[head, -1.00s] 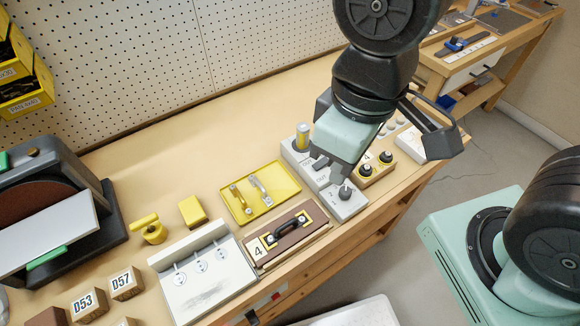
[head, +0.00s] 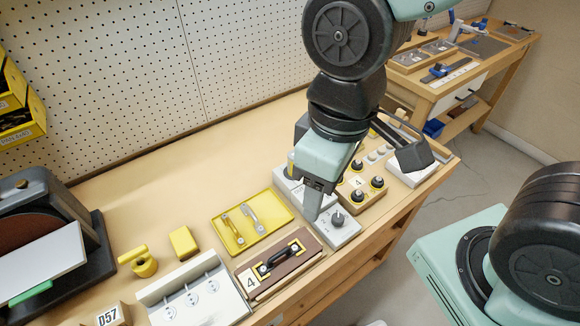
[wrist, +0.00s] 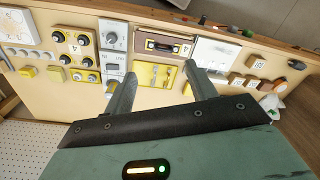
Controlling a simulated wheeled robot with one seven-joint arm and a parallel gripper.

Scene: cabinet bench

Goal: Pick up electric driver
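I cannot make out an electric driver for certain in either view. A small yellow T-shaped tool (head: 140,262) stands on the bench at the lower left, but I cannot tell whether it is the driver. My gripper (head: 313,208) hangs over the grey knob box (head: 338,228) near the bench's front edge, well to the right of that tool. In the wrist view my gripper (wrist: 162,82) has its two fingers spread with nothing held between them. The yellow tray (wrist: 148,76) shows beyond and between the fingers.
The yellow tray with two handles (head: 221,232), a brown number 4 panel (head: 290,270) and a white hook panel (head: 222,312) lie along the bench. A disc sander (head: 40,250) stands at left. A pegboard (head: 150,90) backs the bench. Another bench (head: 465,95) holds blue tools.

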